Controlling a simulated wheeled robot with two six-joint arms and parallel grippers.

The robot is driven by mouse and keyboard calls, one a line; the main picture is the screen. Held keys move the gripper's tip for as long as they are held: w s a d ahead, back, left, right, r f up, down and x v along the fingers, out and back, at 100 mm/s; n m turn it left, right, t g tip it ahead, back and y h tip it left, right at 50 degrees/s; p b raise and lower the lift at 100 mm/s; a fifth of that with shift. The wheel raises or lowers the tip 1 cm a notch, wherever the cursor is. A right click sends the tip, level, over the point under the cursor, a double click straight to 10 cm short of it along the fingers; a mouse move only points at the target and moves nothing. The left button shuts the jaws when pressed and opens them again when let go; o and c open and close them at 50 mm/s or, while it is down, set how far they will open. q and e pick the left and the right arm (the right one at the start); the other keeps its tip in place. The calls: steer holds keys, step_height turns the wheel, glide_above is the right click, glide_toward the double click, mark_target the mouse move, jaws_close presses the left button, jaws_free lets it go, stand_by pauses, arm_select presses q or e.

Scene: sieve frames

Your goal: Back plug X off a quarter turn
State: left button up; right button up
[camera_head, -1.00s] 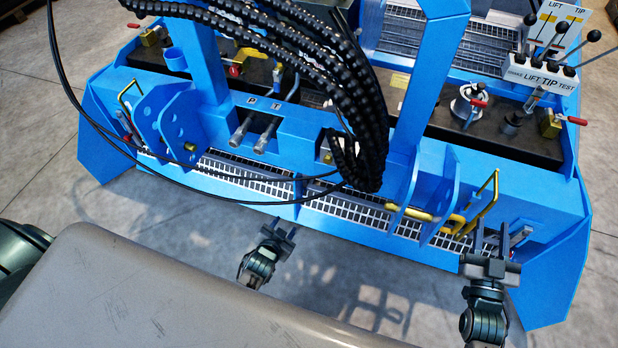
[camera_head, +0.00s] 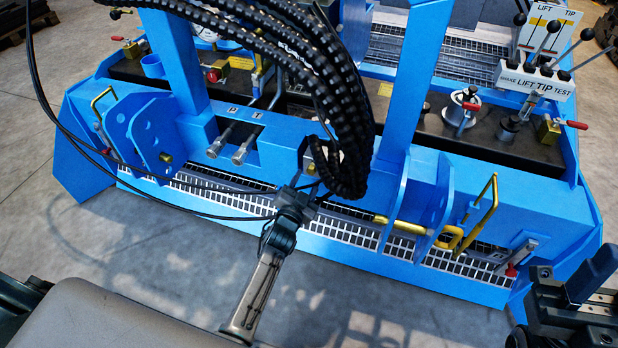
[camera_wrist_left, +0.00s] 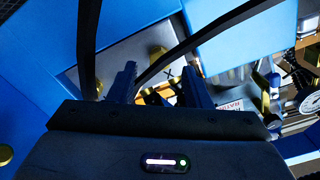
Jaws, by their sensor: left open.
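My left gripper (camera_head: 306,186) is at the blue machine's front, just below the hanging black hoses. In the left wrist view the left gripper (camera_wrist_left: 158,78) is open, with nothing between its two dark fingers. A brass plug (camera_wrist_left: 157,56) shows beyond the fingers beside a small X mark on a pale plate. A thin black hose crosses close by and partly hides that area. In the head view a small brass part (camera_head: 309,168) shows beside the hoses, near the left gripper. My right gripper (camera_head: 570,285) is at the lower right, open and clear of the machine.
Thick black hoses (camera_head: 340,110) hang over the work spot. Pipe ends marked P and T (camera_head: 230,145) are to the left. A yellow handle (camera_head: 490,205), a brass bar and a lever panel (camera_head: 535,78) are to the right. Concrete floor in front is free.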

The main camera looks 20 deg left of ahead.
mark_target(311, 172)
arm_select(q)
steer(key=shift+w, duration=1.5)
steer(key=shift+c, duration=0.5)
jaws_close()
